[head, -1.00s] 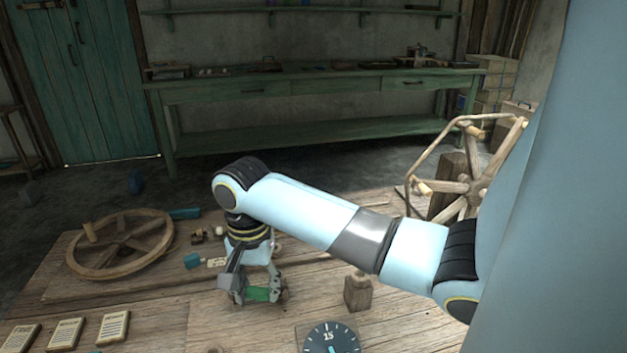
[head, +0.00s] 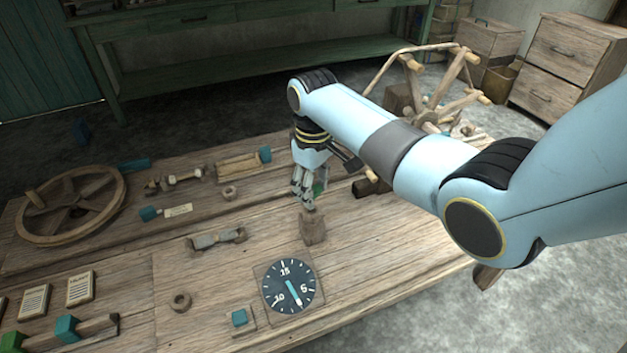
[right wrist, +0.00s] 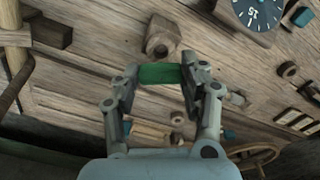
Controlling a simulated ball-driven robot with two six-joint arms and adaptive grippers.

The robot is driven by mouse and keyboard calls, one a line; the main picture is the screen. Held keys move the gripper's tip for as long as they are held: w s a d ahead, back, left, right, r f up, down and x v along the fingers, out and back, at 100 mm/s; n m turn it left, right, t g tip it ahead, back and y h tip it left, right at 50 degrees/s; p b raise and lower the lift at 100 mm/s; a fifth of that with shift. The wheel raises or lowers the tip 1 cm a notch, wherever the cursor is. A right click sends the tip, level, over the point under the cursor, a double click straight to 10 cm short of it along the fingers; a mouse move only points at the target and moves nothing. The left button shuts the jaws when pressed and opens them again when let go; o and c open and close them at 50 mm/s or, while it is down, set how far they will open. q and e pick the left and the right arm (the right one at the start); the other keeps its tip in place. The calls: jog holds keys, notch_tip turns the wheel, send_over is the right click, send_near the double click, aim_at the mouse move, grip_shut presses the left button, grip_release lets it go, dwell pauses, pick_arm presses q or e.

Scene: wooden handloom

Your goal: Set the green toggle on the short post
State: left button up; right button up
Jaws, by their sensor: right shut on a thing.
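The green toggle (right wrist: 160,74) is a short green bar held crosswise between the fingertips of my right gripper (right wrist: 158,80) in the right wrist view. In the head view the right gripper (head: 308,200) points down, and only a sliver of the green toggle (head: 319,187) shows behind its fingers. The short post (head: 313,228) is a small wooden block upright on the bench, just below the fingertips in the picture. In the right wrist view the post (right wrist: 162,38) lies just beyond the toggle, with a dark spot on it. Contact between them cannot be told. My left gripper is out of view.
A round dial (head: 289,287) lies in front of the post. A wooden wheel (head: 70,203) lies at the left, and a spoked wooden frame (head: 430,85) stands behind my right arm. A metal-and-wood piece (head: 215,238) lies left of the post. Bare planks surround the post.

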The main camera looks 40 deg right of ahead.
jog(key=shift+w+a+f+n, duration=0.1)
jog(key=shift+f+n, duration=0.2)
jog(key=shift+f+b, duration=0.65)
jog(key=shift+b, duration=0.3)
jog(key=shift+f+b, duration=0.8)
jog(key=shift+b, duration=0.05)
jog(key=shift+f, duration=0.65)
jog(key=o, duration=0.8)
jog(key=shift+o, duration=0.2)
notch_tip(320, 180, up, 12)
